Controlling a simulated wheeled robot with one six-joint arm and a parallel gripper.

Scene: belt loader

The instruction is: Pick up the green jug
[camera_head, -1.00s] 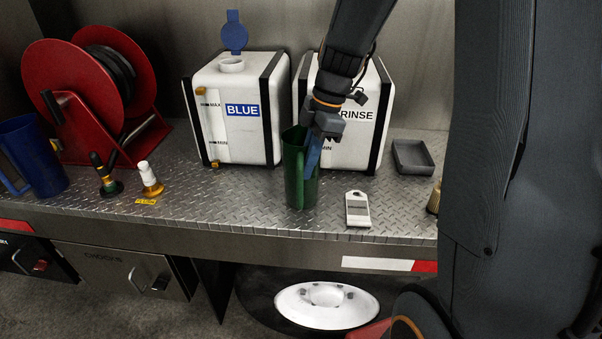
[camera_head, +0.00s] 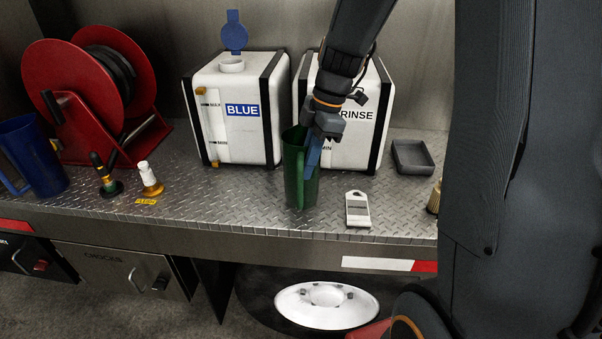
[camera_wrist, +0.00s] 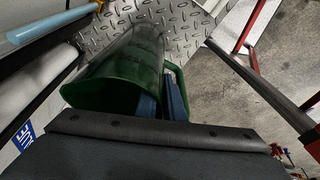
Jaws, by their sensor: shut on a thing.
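The green jug (camera_head: 294,176) stands upright on the metal tread-plate deck, in front of the gap between the two white tanks. My gripper (camera_head: 313,155) reaches down to the jug's right side, its blue fingers shut on it. In the wrist view the jug (camera_wrist: 115,85) lies ahead of my gripper (camera_wrist: 162,100), with its open rim toward the camera. One finger is at the jug's wall and the other is by its handle (camera_wrist: 178,82). The exact grip on the handle is partly hidden.
The BLUE tank (camera_head: 240,135) and RINSE tank (camera_head: 368,140) stand close behind. A white tag (camera_head: 357,210) lies right of the jug, a grey tray (camera_head: 413,157) behind it. A red reel (camera_head: 65,100), blue jug (camera_head: 35,160) and two nozzles stand left. The deck's front edge (camera_head: 250,234) is near.

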